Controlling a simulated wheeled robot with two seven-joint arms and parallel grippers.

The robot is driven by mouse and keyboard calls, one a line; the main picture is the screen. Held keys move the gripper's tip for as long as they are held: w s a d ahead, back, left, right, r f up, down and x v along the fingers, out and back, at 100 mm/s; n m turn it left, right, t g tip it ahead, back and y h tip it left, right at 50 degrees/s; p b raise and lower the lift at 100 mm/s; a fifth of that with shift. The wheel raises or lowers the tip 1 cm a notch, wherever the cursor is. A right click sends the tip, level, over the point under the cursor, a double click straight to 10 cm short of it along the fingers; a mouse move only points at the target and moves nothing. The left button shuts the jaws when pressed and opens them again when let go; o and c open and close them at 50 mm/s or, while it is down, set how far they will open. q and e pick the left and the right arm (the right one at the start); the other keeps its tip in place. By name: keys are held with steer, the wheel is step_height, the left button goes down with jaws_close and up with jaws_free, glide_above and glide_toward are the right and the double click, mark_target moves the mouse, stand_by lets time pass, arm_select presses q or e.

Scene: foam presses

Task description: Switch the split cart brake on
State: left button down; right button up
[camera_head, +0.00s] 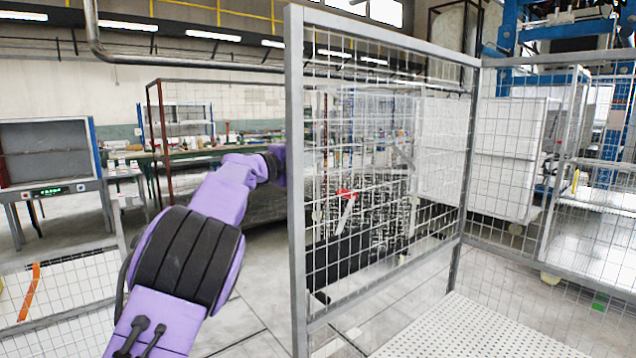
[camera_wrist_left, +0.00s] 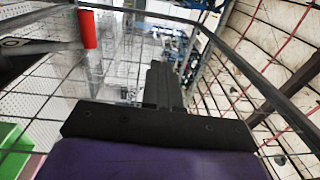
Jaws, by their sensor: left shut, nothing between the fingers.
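The split cart (camera_head: 296,120) is a grey metal frame with wire mesh walls. A lever with a red part (camera_head: 346,193) and a pale bar shows at its mesh wall in the head view; I take it for the brake. A red cylinder (camera_wrist_left: 88,28), seemingly the same red part, stands upper left in the left wrist view. My left gripper (camera_wrist_left: 162,75) is shut and empty, with the red cylinder to its left and apart from it. In the head view, my left arm reaches to the cart's post, which hides the fingertips. My right gripper is out of view.
A white perforated cart floor (camera_head: 470,330) lies at the lower right. More mesh (camera_head: 60,300) stands at the lower left. A grey workstation (camera_head: 45,150) is at the far left. Mesh wires and frame bars surround the gripper in the wrist view.

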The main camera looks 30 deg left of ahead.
arm_select(q)
steer(key=s+r, duration=0.1)
steer(key=s+a+r, duration=0.1)
steer(key=r, duration=0.1)
steer(key=shift+s+a+b, duration=0.15)
steer(key=shift+s+b, duration=0.05)
steer(key=shift+b, duration=0.1)
steer(key=shift+w+f, duration=0.1)
